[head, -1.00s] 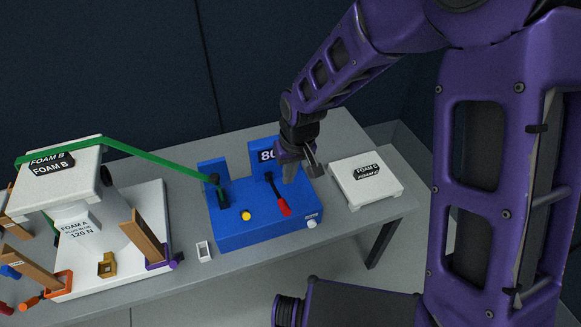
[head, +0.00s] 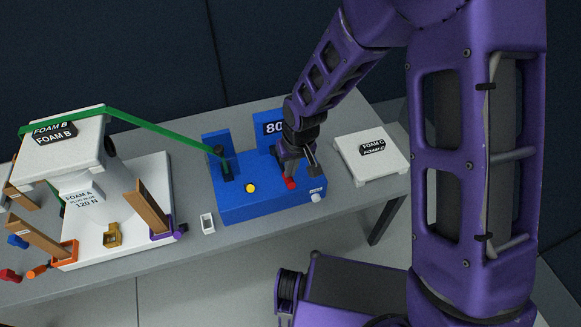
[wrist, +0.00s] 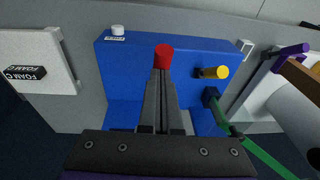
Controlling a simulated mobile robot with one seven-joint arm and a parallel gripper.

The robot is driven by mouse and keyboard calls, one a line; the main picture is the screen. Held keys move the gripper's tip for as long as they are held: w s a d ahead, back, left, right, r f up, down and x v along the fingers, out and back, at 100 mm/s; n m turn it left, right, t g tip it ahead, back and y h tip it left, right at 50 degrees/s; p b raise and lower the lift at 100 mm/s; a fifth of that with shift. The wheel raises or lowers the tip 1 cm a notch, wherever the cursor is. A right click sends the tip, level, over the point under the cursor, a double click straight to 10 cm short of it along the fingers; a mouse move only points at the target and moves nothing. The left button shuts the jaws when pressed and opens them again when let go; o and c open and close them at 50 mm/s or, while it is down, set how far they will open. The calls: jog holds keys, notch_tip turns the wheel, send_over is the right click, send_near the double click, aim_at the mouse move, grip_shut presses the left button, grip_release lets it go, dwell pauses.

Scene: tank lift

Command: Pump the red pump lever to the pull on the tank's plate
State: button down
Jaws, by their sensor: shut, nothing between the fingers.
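The red pump lever (head: 291,185) is on the front part of the blue pump box (head: 240,208); mostly its red end shows. My gripper (head: 289,176) is shut and empty, low over the lever. In the wrist view its fingers (wrist: 161,76) lie together, with the red lever end (wrist: 162,56) just beyond their tips. They hide the lever's shaft, and I cannot tell whether they touch it. The box's upright display (head: 272,128) reads 80, its right part covered by my arm. The tank (head: 82,197) at left carries a plate reading FOAM A, PLUG BLUE, 120 N.
A yellow knob (head: 250,188) and a white knob (head: 316,198) are on the blue box. The FOAM C block (head: 372,165) sits right of the box. Brown posts (head: 148,208) stand around the tank.

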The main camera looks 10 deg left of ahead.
notch_tip(320, 180, down, 7)
jog(key=s+d+b, duration=0.1)
jog(key=s+b, duration=0.1)
jog(key=b, duration=0.4)
jog(key=shift+s+d, duration=0.15)
jog(key=shift+d, duration=0.05)
jog(key=s+d+r+p, duration=0.2)
jog(key=r, duration=0.4)
jog(key=s+d+r+p, duration=0.1)
jog(key=d+r+p, duration=0.1)
jog(key=r, duration=0.5)
jog(key=shift+s+p, duration=0.35)
jog(key=shift+p, duration=0.05)
jog(key=shift+r, duration=0.1)
dwell(1.0)
